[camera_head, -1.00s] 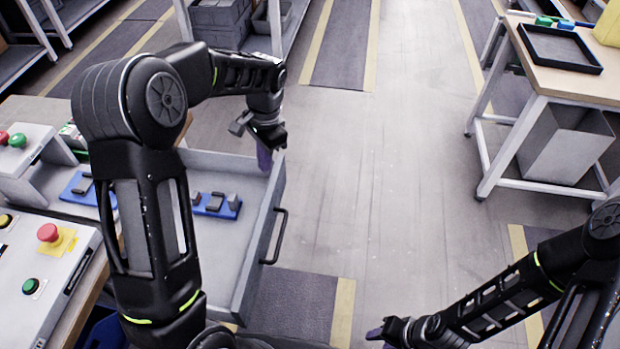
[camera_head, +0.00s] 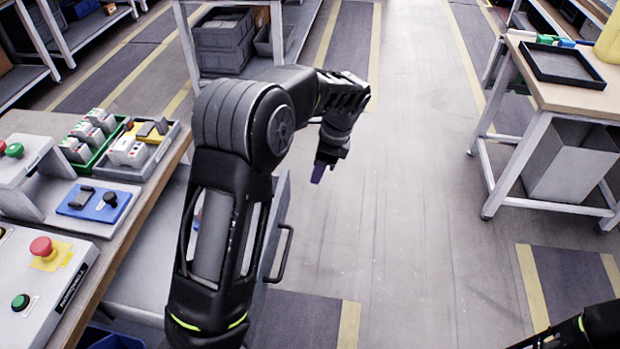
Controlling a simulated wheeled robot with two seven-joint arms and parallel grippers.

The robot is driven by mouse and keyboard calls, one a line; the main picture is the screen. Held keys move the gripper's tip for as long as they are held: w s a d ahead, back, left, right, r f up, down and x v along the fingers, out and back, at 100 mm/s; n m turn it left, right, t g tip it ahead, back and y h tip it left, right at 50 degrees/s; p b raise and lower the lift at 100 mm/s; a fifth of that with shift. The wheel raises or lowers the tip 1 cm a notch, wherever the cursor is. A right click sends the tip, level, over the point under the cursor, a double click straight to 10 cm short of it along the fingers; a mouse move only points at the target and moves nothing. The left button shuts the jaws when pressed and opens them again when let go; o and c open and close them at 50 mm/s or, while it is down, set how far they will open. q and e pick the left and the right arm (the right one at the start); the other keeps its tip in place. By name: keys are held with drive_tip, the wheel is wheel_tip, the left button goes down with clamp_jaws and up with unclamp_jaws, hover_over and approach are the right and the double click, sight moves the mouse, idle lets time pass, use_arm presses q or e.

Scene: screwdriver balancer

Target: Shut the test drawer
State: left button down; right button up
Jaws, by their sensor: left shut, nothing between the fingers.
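The grey test drawer (camera_head: 150,265) stands pulled out from the bench on the left. My left arm crosses in front of it and hides much of its inside. Its front panel and dark bar handle (camera_head: 284,254) show just to the right of my arm. My left gripper (camera_head: 318,174) is shut and empty, with purple fingertips pointing down. In the picture it appears above and to the right of the handle, over the floor and apart from the drawer. My right gripper is out of view; only a bit of my right arm shows at the bottom right corner.
The bench (camera_head: 120,262) carries a control box with a red button (camera_head: 41,247), a blue block (camera_head: 93,201) and trays of small parts (camera_head: 130,150). A table (camera_head: 575,98) with a black tray stands at the right. The aisle floor (camera_head: 410,200) between is clear.

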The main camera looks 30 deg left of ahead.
use_arm(q)
drive_tip(key=s+a+f, duration=0.2)
drive_tip(key=a+f, duration=0.3)
drive_tip(key=f, duration=0.3)
drive_tip(key=shift+a+f+p, duration=0.35)
drive_tip(key=shift+a+p, duration=0.05)
drive_tip(key=shift+p, duration=0.05)
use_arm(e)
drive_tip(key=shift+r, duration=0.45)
use_arm(q)
drive_tip(key=shift+s+a, duration=0.1)
drive_tip(key=shift+a, duration=0.05)
drive_tip(key=s+a, duration=0.3)
drive_tip(key=a, duration=0.5)
drive_tip(key=s+a, duration=0.3)
drive_tip(key=a, duration=0.6)
drive_tip(key=s+a, duration=0.3)
drive_tip(key=a, duration=0.6)
drive_tip(key=shift+s+a, duration=0.1)
drive_tip(key=shift+a, duration=0.1)
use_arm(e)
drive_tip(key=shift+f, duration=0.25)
use_arm(q)
drive_tip(key=shift+d, duration=0.1)
